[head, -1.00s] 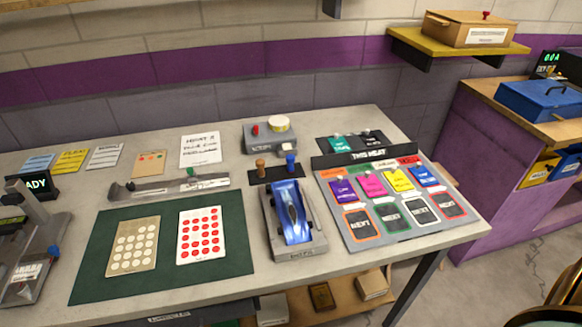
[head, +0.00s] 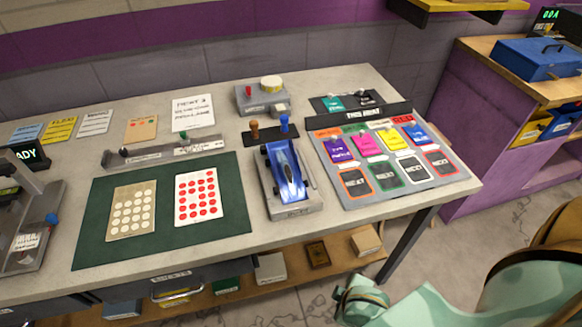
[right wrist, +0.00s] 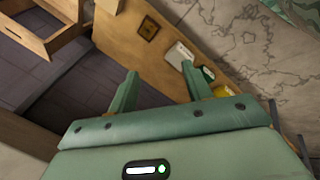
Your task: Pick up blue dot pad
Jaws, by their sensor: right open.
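No pad with blue dots can be made out clearly. A blue item (head: 122,309) lies on the lower shelf under the table, too small to identify. On the green mat (head: 92,235) lie a tan pad with white dots (head: 131,211) and a white pad with red dots (head: 197,196). My right gripper (head: 362,298) is low at the front right, below table height and in front of the shelf. In the right wrist view the right gripper (right wrist: 160,88) is open and empty, its fingers toward the wooden shelf. My left gripper is out of view.
The lower shelf (head: 340,262) also holds yellow (head: 176,296), green (head: 227,285) and pale (head: 270,268) items and a brown box (head: 318,254). A table leg (head: 408,245) stands at the right. Floor is free at right.

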